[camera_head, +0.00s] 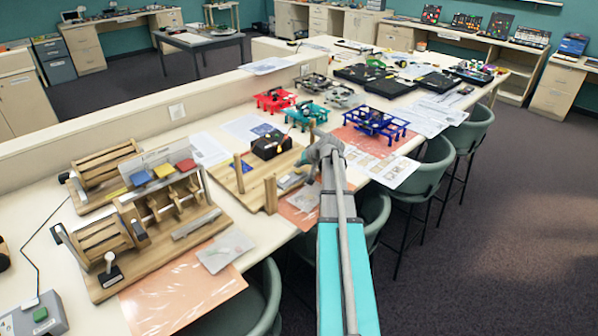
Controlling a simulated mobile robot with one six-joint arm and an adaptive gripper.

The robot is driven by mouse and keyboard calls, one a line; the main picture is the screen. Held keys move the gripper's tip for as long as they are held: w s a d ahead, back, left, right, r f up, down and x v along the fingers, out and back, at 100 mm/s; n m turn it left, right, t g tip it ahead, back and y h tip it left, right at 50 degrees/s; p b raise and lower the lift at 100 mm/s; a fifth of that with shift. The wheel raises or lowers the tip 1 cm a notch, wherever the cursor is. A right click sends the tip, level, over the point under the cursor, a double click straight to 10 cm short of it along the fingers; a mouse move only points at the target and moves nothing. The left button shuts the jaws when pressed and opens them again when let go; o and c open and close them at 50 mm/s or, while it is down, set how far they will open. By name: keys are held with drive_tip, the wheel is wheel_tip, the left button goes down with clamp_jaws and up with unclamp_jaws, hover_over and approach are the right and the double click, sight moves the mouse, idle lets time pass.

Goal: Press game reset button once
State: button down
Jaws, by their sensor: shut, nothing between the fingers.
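My gripper (312,158) is shut and empty, at the end of my grey and teal arm. It is at the right edge of a wooden board (232,178) with upright posts, above or beside it; I cannot tell if it touches. No button is clearly labelled as the game reset. The wooden board carries a black box (270,147) and a small grey metal part (290,181), partly close to my gripper.
A wooden machine (150,215) with rollers and coloured blocks stands at the left of the long table. Red (275,100), teal (306,114) and blue (375,124) frames stand farther back. Green chairs (432,170) line the right side. The floor beyond them is clear.

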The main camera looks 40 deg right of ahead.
sight(299, 172)
drive_tip(key=shift+f, duration=0.2)
idle(0.5)
drive_tip(key=shift+f+b, duration=0.25)
drive_tip(key=shift+b, duration=0.2)
drive_tip(key=shift+f+b, duration=0.35)
drive_tip(key=shift+b, duration=0.05)
idle(0.8)
idle(0.3)
drive_tip(key=shift+r+p, duration=0.85)
drive_tip(key=shift+p, duration=0.05)
wheel_tip(299, 172, up, 5)
drive_tip(key=p, duration=0.5)
drive_tip(key=shift+s, duration=0.1)
idle(1.0)
